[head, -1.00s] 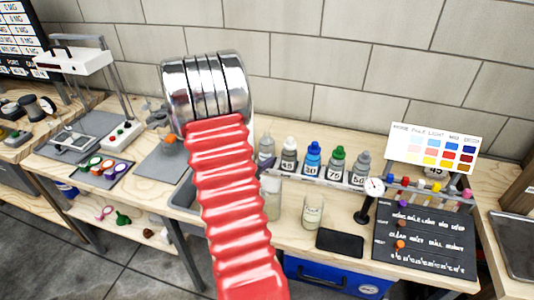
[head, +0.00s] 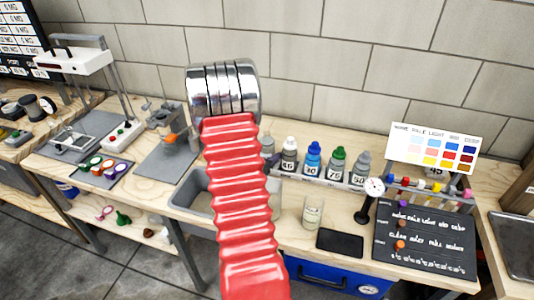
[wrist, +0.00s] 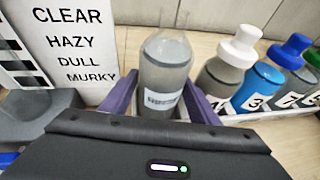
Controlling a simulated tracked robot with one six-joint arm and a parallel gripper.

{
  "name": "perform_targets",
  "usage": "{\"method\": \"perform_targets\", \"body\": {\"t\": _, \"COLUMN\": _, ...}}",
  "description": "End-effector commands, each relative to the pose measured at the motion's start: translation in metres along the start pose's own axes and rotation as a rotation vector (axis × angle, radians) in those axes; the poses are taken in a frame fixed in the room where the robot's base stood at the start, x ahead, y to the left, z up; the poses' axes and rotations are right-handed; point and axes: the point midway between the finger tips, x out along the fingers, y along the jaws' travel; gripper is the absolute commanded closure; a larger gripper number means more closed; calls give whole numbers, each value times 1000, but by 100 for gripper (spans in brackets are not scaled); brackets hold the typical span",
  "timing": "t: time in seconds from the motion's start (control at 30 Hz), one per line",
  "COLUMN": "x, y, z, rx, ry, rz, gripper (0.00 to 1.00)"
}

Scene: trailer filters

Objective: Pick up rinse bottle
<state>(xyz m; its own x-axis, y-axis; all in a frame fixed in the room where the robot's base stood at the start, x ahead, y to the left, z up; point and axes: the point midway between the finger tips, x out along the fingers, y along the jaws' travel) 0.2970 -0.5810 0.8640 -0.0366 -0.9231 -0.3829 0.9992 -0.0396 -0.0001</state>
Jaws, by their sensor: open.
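A clear, greyish bottle with a small white label (wrist: 166,75) stands upright in the wrist view; it appears to be the rinse bottle, but its label is too blurred to read. My gripper (wrist: 161,92) is open, with one purple finger on each side of this bottle. I cannot tell whether either finger touches it. In the head view a clear bottle (head: 268,143) at the left end of the bottle row is partly covered by my red-sleeved arm.
Bottles with white (wrist: 232,55), blue (head: 312,160), green and grey caps stand close on the right. A card reading CLEAR, HAZY, DULL, MURKY (wrist: 75,45) stands left. A small labelled jar (head: 313,212), a dial gauge (head: 374,188) and a sink (head: 190,190) are nearby.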

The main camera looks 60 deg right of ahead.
Motion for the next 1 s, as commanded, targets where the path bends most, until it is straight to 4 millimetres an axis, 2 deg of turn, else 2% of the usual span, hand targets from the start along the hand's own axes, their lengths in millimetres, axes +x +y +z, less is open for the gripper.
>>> {"method": "perform_targets", "body": {"t": 0.53, "x": 1, "y": 0, "z": 0, "rx": 0, "ry": 0, "rz": 0, "gripper": 45}}
{"method": "perform_targets", "body": {"t": 1.0, "x": 1, "y": 0, "z": 0, "rx": 0, "ry": 0, "rz": 0, "gripper": 77}}
